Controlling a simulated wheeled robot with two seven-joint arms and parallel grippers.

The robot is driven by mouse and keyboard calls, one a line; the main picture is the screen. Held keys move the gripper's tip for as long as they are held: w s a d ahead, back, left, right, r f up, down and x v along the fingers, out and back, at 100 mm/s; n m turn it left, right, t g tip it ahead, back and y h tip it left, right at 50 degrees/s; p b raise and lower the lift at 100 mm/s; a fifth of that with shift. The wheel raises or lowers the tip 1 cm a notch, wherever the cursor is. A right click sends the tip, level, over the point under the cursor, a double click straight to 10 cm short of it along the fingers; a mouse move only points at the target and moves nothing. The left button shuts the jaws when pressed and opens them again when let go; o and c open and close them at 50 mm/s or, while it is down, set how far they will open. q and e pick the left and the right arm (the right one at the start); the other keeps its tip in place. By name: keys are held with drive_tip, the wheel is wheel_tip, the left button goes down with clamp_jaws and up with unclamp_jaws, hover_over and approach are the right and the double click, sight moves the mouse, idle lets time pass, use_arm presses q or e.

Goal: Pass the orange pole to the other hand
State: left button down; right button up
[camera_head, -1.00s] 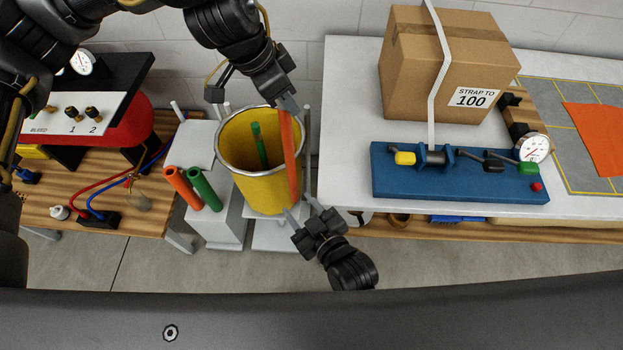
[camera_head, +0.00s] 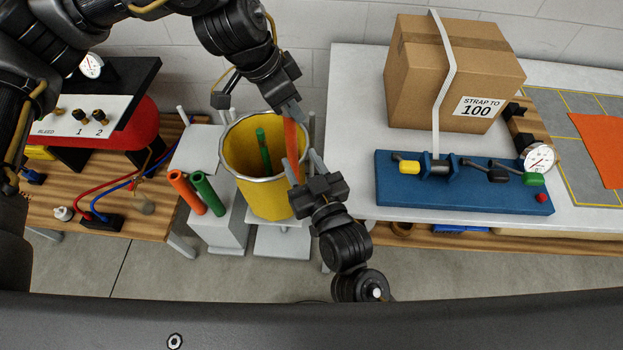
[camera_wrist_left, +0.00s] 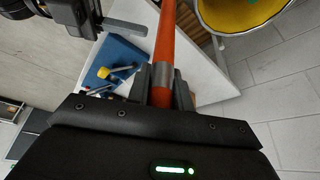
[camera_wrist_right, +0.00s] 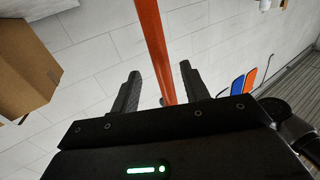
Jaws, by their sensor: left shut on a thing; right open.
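The orange pole (camera_head: 291,140) hangs roughly upright in front of the yellow bucket (camera_head: 266,198) in the head view. My left gripper (camera_head: 289,114) is shut on its upper part. The left wrist view shows the pole (camera_wrist_left: 165,45) clamped between the fingers (camera_wrist_left: 162,90). My right gripper (camera_head: 303,168) is open at the pole's lower part. In the right wrist view the pole (camera_wrist_right: 153,50) passes between the spread right fingers (camera_wrist_right: 160,90), with a gap on each side. A green pole (camera_head: 263,150) stands inside the bucket.
Orange (camera_head: 183,192) and green (camera_head: 208,193) tubes stand on a grey stand left of the bucket. The right table (camera_head: 350,130) carries a cardboard box (camera_head: 450,70) and a blue strapping fixture (camera_head: 462,184). A wooden bench (camera_head: 150,222) stands left.

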sight(294, 150)
drive_tip(key=x, duration=0.5)
drive_tip(key=shift+w+a, duration=0.1)
drive_tip(key=shift+w, duration=0.2)
drive_tip(key=c, duration=1)
use_arm(q)
drive_tip(key=c, duration=1.2)
unclamp_jaws()
drive_tip(key=shift+o, duration=0.2)
